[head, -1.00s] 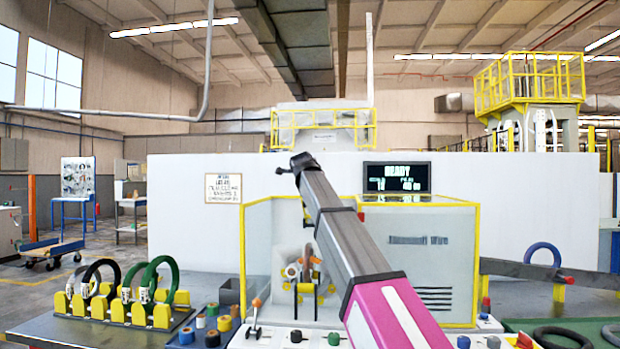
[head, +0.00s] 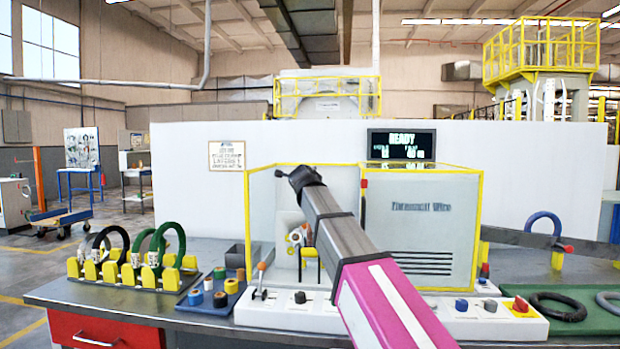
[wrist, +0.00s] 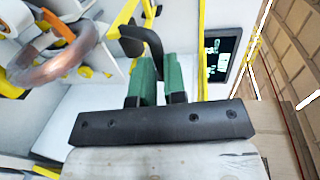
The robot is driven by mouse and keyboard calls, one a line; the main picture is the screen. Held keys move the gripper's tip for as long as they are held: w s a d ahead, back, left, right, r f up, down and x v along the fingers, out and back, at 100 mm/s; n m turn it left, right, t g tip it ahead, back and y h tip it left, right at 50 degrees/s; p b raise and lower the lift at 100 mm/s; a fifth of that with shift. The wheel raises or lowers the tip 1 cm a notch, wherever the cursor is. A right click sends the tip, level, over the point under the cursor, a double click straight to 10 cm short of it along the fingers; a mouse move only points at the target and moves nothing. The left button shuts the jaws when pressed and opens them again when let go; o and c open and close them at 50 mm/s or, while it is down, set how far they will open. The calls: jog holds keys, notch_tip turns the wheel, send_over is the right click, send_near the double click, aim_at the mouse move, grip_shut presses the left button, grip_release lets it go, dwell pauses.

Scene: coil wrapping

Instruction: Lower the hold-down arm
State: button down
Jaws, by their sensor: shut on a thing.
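My gripper (wrist: 159,72) has two green fingers in the wrist view. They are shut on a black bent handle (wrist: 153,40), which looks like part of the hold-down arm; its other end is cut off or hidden. A copper-brown coil (wrist: 45,68) with an orange part sits to the left of the fingers, apart from them. In the head view my arm reaches up and left in front of the yellow-edged wrapping machine (head: 425,235). My fingers are hidden there. The coil shows small inside the machine's opening (head: 297,237).
A rack (head: 125,280) with black and green coils stands on the left of the bench. Tape rolls (head: 221,299) and a control panel (head: 275,312) with a lever lie in front of the machine. A display (head: 401,145) reads READY. Loose coils (head: 557,306) lie at right.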

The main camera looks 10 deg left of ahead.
jog(key=shift+w+d+f, duration=0.1)
jog(key=shift+w+d, duration=0.05)
jog(key=shift+w, duration=0.05)
jog(key=c, duration=1.2)
grip_release()
jog(key=shift+w, duration=0.1)
jog(key=shift+o, duration=0.2)
jog(key=s+r, duration=0.2)
jog(key=s, duration=0.8)
jog(key=shift+s+a, duration=0.3)
jog(key=shift+s, duration=0.1)
